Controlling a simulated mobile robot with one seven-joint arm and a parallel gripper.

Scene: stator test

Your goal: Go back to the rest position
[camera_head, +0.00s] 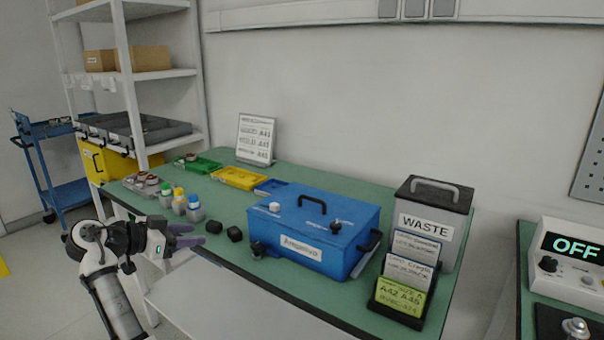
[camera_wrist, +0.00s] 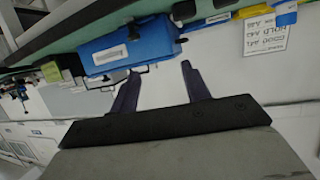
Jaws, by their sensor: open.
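My gripper (camera_head: 188,236) is at the left front of the green-topped bench (camera_head: 222,233) in the head view, with its arm folded up from the lower left. In the wrist view its two dark fingers (camera_wrist: 160,88) stand apart with nothing between them. The gripper is beside the small bottles and two black blocks, and I cannot tell its exact height over the bench edge. In the wrist view the blue box (camera_wrist: 128,46) and the bench appear tilted, beyond the fingertips.
Shelving (camera_head: 135,75) stands behind at left. A device reading OFF (camera_head: 568,257) is at right.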

